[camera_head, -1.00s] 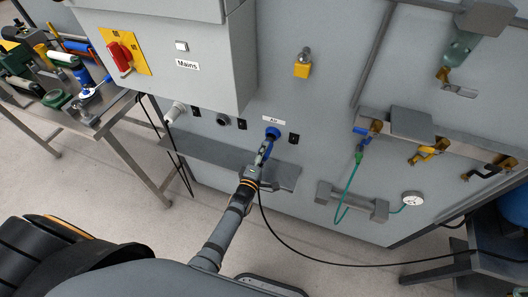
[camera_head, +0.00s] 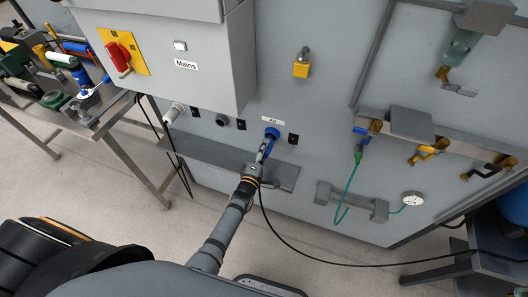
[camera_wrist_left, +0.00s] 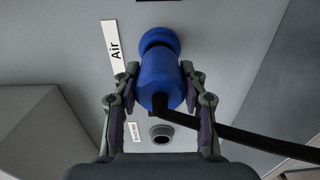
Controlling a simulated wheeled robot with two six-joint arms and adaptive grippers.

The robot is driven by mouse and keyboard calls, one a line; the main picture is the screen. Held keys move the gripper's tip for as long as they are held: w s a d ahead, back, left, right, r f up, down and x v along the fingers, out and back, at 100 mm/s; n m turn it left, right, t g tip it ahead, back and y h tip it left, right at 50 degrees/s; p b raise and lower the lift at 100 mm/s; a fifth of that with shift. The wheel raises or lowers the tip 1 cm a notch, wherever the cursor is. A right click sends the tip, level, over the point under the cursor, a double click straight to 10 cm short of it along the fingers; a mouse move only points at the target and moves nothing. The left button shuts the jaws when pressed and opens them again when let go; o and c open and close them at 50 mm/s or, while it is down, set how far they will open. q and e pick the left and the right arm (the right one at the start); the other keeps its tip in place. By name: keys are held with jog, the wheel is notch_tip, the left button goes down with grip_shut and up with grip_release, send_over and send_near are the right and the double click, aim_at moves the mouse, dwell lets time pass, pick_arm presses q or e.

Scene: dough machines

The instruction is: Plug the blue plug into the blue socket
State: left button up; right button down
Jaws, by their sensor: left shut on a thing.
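The blue plug (camera_wrist_left: 158,80) is held between the two fingers of my left gripper (camera_wrist_left: 158,100) in the left wrist view. A black cable leaves its back end. The blue socket (camera_wrist_left: 158,38) is straight ahead of the plug on the grey panel, beside the label "Air"; it also shows in the head view (camera_head: 272,132). A dark band shows between plug and socket, and I cannot tell how deep the plug sits. In the head view my left gripper (camera_head: 262,160) is close below the socket and partly hides the plug. My right gripper is not in view.
A grey ledge (camera_head: 213,160) runs along the panel below the sockets. A grey socket (camera_head: 222,120) and a white one (camera_head: 173,113) are to the left. The black cable (camera_head: 310,253) hangs and runs right. A yellow switch plate (camera_head: 123,52) is on the upper left box.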

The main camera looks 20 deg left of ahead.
pick_arm(q)
jog(key=shift+w+b, duration=0.35)
jog(key=shift+w, duration=0.65)
jog(key=o, duration=1.6)
jog(key=shift+s+p, duration=0.35)
jog(key=shift+s, duration=0.05)
jog(key=shift+s+a+p, duration=0.1)
jog(key=shift+s+p, duration=1.05)
jog(key=shift+s, duration=0.7)
